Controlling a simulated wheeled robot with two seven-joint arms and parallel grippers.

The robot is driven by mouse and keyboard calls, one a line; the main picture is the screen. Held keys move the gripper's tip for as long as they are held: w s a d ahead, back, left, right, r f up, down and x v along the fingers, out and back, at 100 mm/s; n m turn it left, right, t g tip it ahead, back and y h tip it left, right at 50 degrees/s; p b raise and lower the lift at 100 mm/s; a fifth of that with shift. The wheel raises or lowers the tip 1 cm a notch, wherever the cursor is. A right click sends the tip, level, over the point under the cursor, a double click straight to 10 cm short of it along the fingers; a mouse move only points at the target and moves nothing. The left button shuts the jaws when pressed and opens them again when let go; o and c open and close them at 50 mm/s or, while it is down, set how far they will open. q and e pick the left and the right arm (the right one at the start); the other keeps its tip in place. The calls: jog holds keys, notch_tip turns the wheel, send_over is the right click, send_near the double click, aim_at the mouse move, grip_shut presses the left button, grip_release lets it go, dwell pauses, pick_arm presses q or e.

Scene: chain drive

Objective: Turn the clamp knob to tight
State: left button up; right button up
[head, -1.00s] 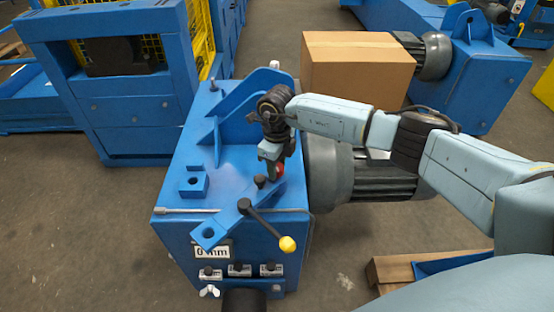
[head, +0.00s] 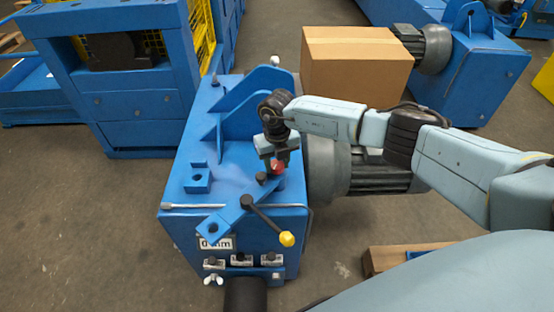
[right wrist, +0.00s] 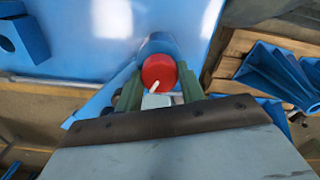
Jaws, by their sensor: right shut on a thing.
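The red clamp knob (head: 277,167) is on top of the blue machine housing, near its right edge. It also shows in the right wrist view (right wrist: 159,70) as a round red cap with a short white mark on its near side. My right gripper (head: 274,161) reaches down over it from above. In the right wrist view its green fingers (right wrist: 158,86) stand on both sides of the knob, shut on it. The fingers hide part of the knob in the head view. My left gripper is out of view.
A blue slotted arm (head: 228,215) and a black lever with a yellow ball (head: 287,239) lie in front of the knob. A blue upright bracket (head: 245,100) stands behind. A grey motor (head: 335,180) sits to the right, with a cardboard box (head: 355,65) beyond.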

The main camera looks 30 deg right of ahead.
aim_at(277, 164)
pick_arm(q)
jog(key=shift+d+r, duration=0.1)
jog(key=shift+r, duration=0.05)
pick_arm(e)
jog(key=shift+w, duration=0.1)
dwell(0.3)
jog(key=o, duration=1)
jog(key=shift+c, duration=0.2)
jog(key=shift+r, duration=0.55)
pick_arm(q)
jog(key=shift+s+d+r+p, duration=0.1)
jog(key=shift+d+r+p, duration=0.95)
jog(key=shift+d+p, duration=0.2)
pick_arm(e)
notch_tip(277, 164, up, 12)
jog(key=shift+r, duration=0.2)
